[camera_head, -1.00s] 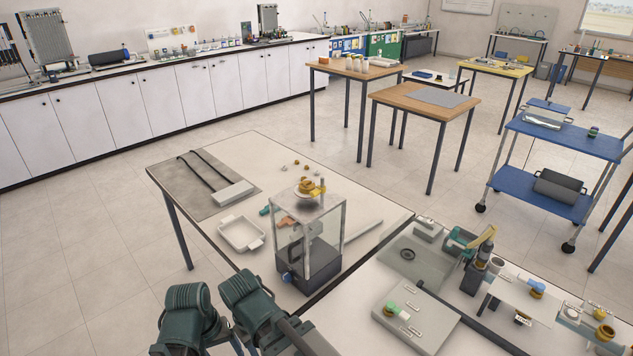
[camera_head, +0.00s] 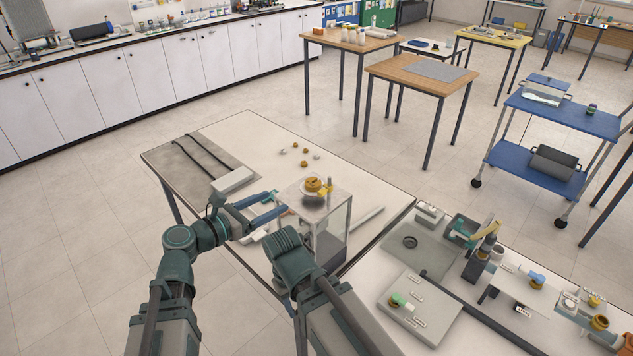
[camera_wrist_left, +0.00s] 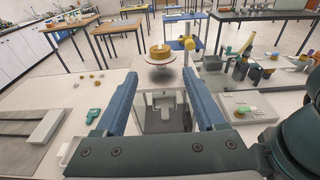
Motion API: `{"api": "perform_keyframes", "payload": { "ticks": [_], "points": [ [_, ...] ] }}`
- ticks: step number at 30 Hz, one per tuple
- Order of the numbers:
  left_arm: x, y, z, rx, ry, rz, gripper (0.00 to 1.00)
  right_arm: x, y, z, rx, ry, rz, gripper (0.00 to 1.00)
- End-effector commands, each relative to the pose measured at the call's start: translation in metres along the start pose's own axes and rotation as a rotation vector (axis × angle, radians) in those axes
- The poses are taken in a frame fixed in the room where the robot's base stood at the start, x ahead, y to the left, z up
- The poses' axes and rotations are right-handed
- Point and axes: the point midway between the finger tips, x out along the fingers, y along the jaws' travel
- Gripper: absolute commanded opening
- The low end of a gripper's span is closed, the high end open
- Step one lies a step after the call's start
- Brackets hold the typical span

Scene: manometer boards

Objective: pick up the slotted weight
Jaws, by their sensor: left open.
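The slotted weight appears to be the round brass piece (camera_head: 313,184) on a small round pan on top of a clear-sided case (camera_head: 342,215). The wrist view shows the brass piece (camera_wrist_left: 160,51) ahead, between and beyond the fingertips, above the pale round pan (camera_wrist_left: 160,61). Its slot is too small to make out. My left gripper (camera_head: 280,203) is open and empty, its blue fingers pointing at the case from the left. In the wrist view, the left gripper (camera_wrist_left: 160,78) has its fingers wide apart, with the case between and beyond them. My right gripper is not visible.
A yellow-topped post (camera_wrist_left: 195,48) stands right beside the pan. Several small brass pieces (camera_head: 305,151) lie on the table behind. A grey block (camera_head: 232,180) lies at left. A second bench (camera_head: 452,330) with instruments adjoins at right. My right arm covers the case's lower front.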

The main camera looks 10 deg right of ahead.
Motion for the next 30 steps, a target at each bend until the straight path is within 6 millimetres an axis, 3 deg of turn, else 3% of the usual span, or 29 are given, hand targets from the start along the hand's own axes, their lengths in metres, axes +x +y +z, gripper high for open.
{"api": "perform_keyframes", "payload": {
  "ticks": [15,26,30],
  "points": [
    [0.078,0.000,-0.001,0.005,0.002,-0.004,0.72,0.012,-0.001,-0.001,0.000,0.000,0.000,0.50],
    [0.088,-0.001,-0.001,0.006,0.003,-0.003,0.72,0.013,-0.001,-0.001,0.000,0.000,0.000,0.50],
    [0.101,0.001,-0.001,0.007,0.003,-0.004,0.72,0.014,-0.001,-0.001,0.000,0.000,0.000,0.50]
  ]
}}
